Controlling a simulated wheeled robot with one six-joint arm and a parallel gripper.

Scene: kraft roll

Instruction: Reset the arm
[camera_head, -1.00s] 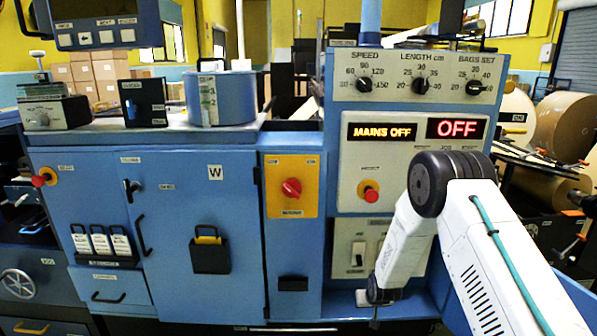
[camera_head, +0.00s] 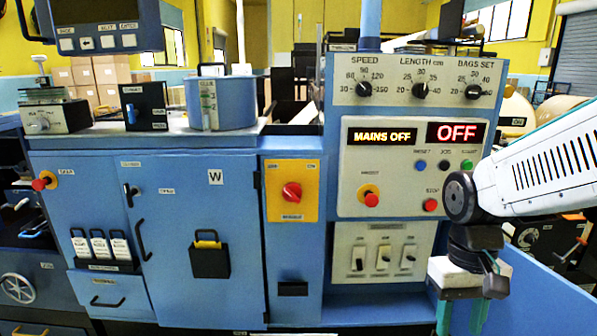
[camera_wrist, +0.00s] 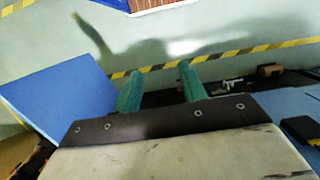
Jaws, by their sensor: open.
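My gripper (camera_head: 461,316) hangs at the lower right of the head view, in front of the right end of the blue machine (camera_head: 290,226). Its two green fingers point down and stand apart, with nothing between them. In the wrist view the green fingers of my gripper (camera_wrist: 157,82) are also apart and empty. My white arm reaches in from the right edge and bends down at a dark joint.
The control panel carries dials, a "MAINS OFF" display (camera_head: 382,135), a red "OFF" display (camera_head: 456,132), buttons and several switches (camera_head: 384,257). A yellow plate with a red knob (camera_head: 291,190) is to its left. A blue panel (camera_wrist: 58,100) stands left in the wrist view.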

